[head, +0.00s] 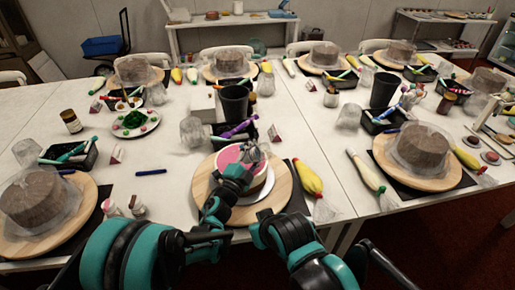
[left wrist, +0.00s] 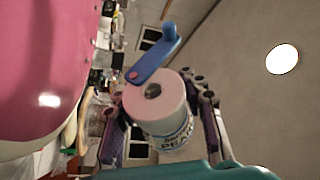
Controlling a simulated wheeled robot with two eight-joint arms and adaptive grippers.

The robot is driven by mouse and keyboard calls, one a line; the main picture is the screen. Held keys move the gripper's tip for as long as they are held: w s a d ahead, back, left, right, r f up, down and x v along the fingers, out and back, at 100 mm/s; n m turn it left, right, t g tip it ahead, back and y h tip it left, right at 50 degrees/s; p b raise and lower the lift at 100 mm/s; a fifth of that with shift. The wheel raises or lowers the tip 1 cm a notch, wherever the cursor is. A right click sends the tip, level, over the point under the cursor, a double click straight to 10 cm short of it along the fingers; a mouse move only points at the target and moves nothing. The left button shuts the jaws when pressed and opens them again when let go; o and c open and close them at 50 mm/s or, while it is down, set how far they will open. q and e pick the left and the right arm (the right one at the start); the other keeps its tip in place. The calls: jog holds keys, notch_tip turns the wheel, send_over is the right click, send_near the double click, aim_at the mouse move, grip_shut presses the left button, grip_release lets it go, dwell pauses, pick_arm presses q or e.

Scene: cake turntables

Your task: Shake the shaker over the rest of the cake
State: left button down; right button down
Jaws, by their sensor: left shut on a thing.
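The cake (head: 263,181) with a pink top stands on a white board on a round wooden turntable (head: 284,188) in front of me. My left gripper (head: 248,158) is over the cake's top and hides part of it. In the left wrist view the gripper (left wrist: 163,125) is shut around a pink-and-white shaker (left wrist: 172,120) with partly readable lettering. A blue piece (left wrist: 155,58) sticks out from the shaker's end. The cake's smooth pink surface (left wrist: 40,55) fills the left of that view, apart from the shaker. My right arm shows at the bottom; its fingers cannot be made out.
A yellow piping bag (head: 307,178) lies right of the turntable. A black cup (head: 234,102) and a black tray with pens (head: 234,133) stand behind it. Small jars (head: 138,207) and a blue pen (head: 151,172) are left. Covered cakes (head: 34,203) stand on both sides.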

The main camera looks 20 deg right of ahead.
pick_arm(q)
jog(key=shift+s+d+f+m+g, duration=0.15)
jog(key=shift+s+d+m+g, duration=0.15)
jog(key=shift+d+m, duration=0.3)
jog(key=shift+s+d+f+m+g, duration=0.15)
jog(key=shift+d+m+g, duration=0.15)
jog(key=shift+d+m, duration=0.3)
jog(key=shift+w+d, duration=0.25)
jog(key=shift+d, duration=0.4)
jog(key=shift+w+d+f+m+y, duration=0.2)
jog(key=shift+w+d+m, duration=0.2)
jog(key=shift+d, duration=0.2)
jog(key=shift+w+d+f+m+y, duration=0.1)
jog(key=shift+w+d+m+y, duration=0.1)
jog(key=shift+w+d+m, duration=0.3)
jog(key=shift+s, duration=0.15)
